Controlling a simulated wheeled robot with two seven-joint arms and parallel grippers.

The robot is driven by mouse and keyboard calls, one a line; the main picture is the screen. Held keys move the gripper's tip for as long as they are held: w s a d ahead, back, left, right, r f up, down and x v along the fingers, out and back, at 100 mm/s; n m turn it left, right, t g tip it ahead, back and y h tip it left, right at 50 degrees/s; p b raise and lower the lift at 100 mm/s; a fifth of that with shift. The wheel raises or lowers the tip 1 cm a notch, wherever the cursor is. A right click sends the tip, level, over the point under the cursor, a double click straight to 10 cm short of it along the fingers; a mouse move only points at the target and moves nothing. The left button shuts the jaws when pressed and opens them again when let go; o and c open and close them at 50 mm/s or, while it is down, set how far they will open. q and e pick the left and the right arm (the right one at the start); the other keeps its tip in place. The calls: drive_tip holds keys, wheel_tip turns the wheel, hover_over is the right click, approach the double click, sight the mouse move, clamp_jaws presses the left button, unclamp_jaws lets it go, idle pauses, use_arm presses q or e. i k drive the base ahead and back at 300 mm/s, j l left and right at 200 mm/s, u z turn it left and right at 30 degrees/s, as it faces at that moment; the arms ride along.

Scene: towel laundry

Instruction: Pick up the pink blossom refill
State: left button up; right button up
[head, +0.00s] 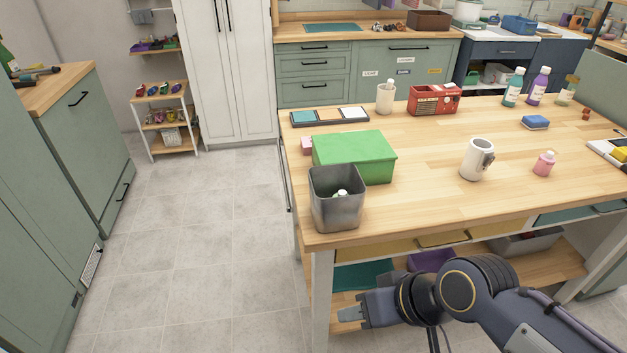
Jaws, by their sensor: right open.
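A small pink bottle (544,164) stands upright on the right part of the wooden table (430,205), to the right of a white mug-like container (477,160). Its label is too small to read. A small pink block-like thing (307,145) shows partly behind the green box (353,156). My right gripper (345,316) is open and empty, low in front of the table's front edge and below its top, pointing left. It is well apart from the pink bottle. My left gripper is out of view.
A grey bin (337,199) with a bottle inside stands at the table's front left corner. A red radio-like box (434,99), a blue sponge-like block (535,122) and several bottles stand farther back. The table's middle is mostly clear.

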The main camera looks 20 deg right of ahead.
sight(543, 167)
drive_tip(key=z, duration=2.2)
drive_tip(key=i+l+u, duration=0.15)
drive_tip(key=u, duration=1.3)
drive_tip(key=i+l+u, duration=0.1)
drive_tip(key=l+u, duration=0.35)
drive_tip(key=l, duration=0.3)
drive_tip(key=l+u, duration=0.4)
drive_tip(key=l, duration=0.35)
drive_tip(key=k+l+u, duration=0.15)
drive_tip(key=l+u, duration=0.3)
drive_tip(key=l, duration=0.3)
drive_tip(key=k+l, duration=0.1)
drive_tip(key=l, duration=0.35)
drive_tip(key=k+l, duration=0.1)
drive_tip(key=l, duration=0.35)
drive_tip(key=k+l, duration=0.1)
drive_tip(key=l, duration=0.35)
drive_tip(key=k+l, duration=0.1)
drive_tip(key=l, duration=0.35)
drive_tip(key=u, duration=0.05)
